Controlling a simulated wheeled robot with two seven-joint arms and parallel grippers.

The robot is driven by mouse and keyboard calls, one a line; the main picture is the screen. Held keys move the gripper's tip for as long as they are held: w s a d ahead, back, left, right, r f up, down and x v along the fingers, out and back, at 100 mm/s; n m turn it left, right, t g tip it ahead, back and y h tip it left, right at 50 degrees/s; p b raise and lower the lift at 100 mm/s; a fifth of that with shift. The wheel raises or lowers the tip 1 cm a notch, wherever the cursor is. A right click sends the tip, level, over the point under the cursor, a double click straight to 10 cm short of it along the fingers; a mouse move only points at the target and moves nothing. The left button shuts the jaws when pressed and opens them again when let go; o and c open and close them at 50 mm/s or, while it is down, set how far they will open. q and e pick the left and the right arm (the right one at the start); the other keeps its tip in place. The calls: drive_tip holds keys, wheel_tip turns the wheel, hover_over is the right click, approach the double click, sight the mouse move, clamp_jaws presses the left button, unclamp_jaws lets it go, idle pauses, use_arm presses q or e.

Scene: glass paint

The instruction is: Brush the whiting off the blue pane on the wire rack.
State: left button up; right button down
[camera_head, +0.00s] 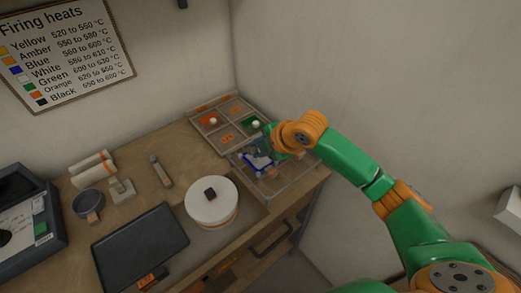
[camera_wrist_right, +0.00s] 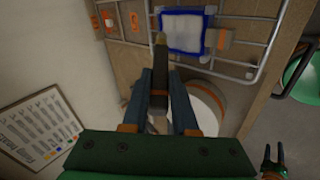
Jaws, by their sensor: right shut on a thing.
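The blue pane (camera_head: 250,158) lies on the wire rack (camera_head: 287,190) at the back right of the bench. In the right wrist view the blue pane (camera_wrist_right: 186,50) has a blue border around a broad white layer of whiting (camera_wrist_right: 185,30). My right gripper (camera_head: 270,143) is over the rack, partly hiding the pane. In its wrist view the right gripper (camera_wrist_right: 159,95) is shut on a dark, slim brush (camera_wrist_right: 159,65). The brush's far end is beside the pane's left edge; contact cannot be told. My left gripper (camera_wrist_right: 273,158) shows small at the lower right of the wrist view, fingers apart.
A sectioned tray (camera_head: 222,122) with orange and green samples adjoins the rack. A white round lidded pot (camera_head: 211,201) stands in front, with a dark flat plate (camera_head: 140,247) left of it. A small tool (camera_head: 160,171), rolls (camera_head: 92,168) and a grey cup (camera_head: 88,202) stand farther left.

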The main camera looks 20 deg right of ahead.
drive_tip(key=shift+s+d, duration=1)
drive_tip(key=shift+s, duration=1.95)
drive_tip(key=w+r, duration=0.1)
drive_tip(key=w, duration=0.6)
drive_tip(key=shift+d, duration=0.25)
drive_tip(key=shift+s, duration=0.1)
drive_tip(key=shift+f, duration=0.3)
drive_tip(key=shift+f, duration=0.2)
